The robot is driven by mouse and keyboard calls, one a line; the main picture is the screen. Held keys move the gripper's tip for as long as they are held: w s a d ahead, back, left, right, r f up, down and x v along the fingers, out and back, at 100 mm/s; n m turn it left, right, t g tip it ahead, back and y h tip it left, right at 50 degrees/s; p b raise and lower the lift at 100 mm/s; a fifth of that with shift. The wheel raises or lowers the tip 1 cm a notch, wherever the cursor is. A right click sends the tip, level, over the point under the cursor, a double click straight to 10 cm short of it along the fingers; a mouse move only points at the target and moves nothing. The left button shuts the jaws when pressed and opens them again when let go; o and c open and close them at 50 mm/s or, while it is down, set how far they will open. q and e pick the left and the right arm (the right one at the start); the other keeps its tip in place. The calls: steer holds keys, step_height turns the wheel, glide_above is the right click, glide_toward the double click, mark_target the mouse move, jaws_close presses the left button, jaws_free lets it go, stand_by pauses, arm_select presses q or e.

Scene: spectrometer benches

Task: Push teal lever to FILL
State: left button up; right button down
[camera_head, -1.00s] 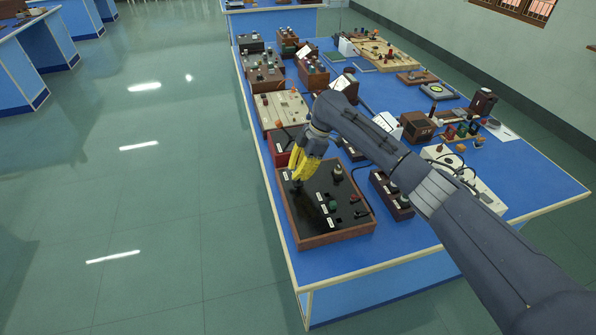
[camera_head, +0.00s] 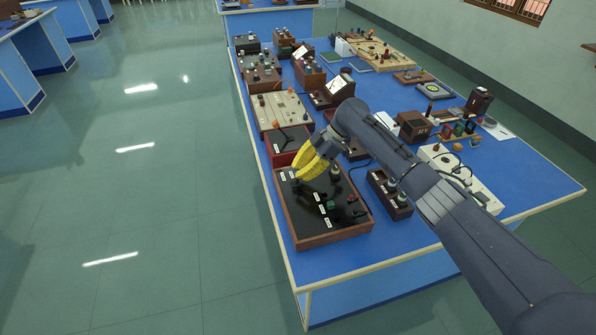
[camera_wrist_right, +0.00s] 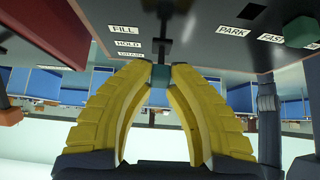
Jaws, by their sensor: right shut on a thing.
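My right gripper (camera_head: 299,174) has yellow fingers and is over the left part of a black-topped control box (camera_head: 330,240) with a wooden frame. In the right wrist view the fingertips (camera_wrist_right: 160,74) are shut on the small teal lever (camera_wrist_right: 160,76), whose dark stem meets the black panel (camera_wrist_right: 200,30). White labels FILL (camera_wrist_right: 125,29), HOLD (camera_wrist_right: 128,44) and DRAIN (camera_wrist_right: 130,55) lie to the left of the stem. I cannot tell exactly which label the lever lines up with. In the head view the fingers hide the lever. My left gripper is not in view.
PARK (camera_wrist_right: 232,30) and FAST (camera_wrist_right: 271,38) labels and a green knob (camera_wrist_right: 300,31) are to the right in the wrist view. A red box (camera_head: 284,147) stands just behind the panel. A small dark box with knobs (camera_head: 388,197) stands to its right. Floor lies left of the bench.

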steer(key=shift+w+d+f+g+y, duration=0.15)
steer(key=shift+d+y, duration=0.1)
steer(key=shift+y, duration=0.25)
steer(key=shift+s+d+f+g+y, duration=0.1)
steer(key=shift+d+g+y, duration=0.1)
steer(key=shift+y, duration=0.3)
steer(key=c, duration=1.3)
jaws_free()
steer(key=shift+w, duration=0.1)
steer(key=shift+v, duration=6.05)
steer(key=shift+d+f, duration=0.15)
steer(key=shift+f, duration=0.05)
